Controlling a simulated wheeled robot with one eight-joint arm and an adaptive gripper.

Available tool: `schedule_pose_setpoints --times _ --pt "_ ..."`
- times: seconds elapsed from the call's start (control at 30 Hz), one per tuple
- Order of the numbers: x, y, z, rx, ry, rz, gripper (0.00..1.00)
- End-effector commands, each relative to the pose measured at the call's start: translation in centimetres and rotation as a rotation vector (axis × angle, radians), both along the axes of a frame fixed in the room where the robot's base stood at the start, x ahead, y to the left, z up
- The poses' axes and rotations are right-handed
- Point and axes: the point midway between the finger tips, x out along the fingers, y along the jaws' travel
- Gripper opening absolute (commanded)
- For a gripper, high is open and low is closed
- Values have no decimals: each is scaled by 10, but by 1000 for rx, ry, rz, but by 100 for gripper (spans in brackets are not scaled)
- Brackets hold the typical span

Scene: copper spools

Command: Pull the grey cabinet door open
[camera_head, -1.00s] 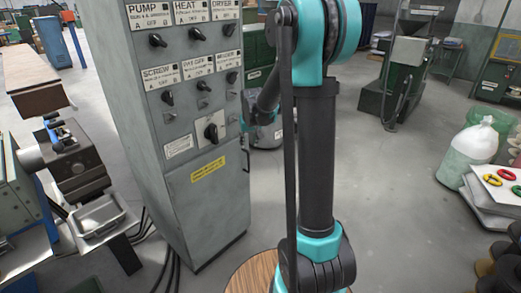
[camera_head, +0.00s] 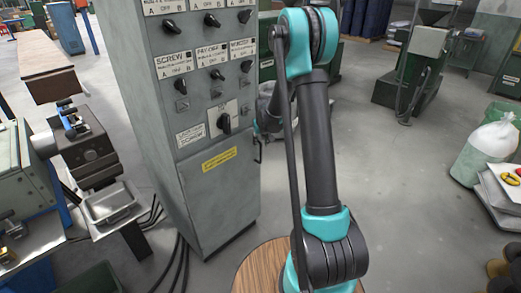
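The grey cabinet (camera_head: 165,130) stands upright left of centre, its front carrying several black knobs and white labels. Its lower front panel (camera_head: 222,195) has a yellow label and looks flush with the body. My arm rises in front and bends over at the top.
A machine with a metal tray (camera_head: 110,203) stands close at the left, with black cables on the floor beside the cabinet. A green machine (camera_head: 412,75) is at the back right. A white sack (camera_head: 482,150) stands at the right. The floor between is clear.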

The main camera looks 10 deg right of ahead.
Motion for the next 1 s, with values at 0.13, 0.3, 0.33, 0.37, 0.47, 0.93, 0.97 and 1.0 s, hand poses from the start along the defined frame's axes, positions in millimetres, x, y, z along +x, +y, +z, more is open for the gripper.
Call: schedule_pose_setpoints --times 0.13,0.3,0.33,0.37,0.47,0.93,0.97,1.0 --pt "10 0 -23 0 0 0 32" --pt "18 0 -43 0 0 0 32" --pt "19 0 -45 0 0 0 32" --pt "20 0 -48 0 0 0 32" --pt "22 0 -53 0 0 0 32" --pt "24 1 -57 0 0 0 21" --pt "24 1 -57 0 0 0 18" --pt "24 1 -57 0 0 0 13"
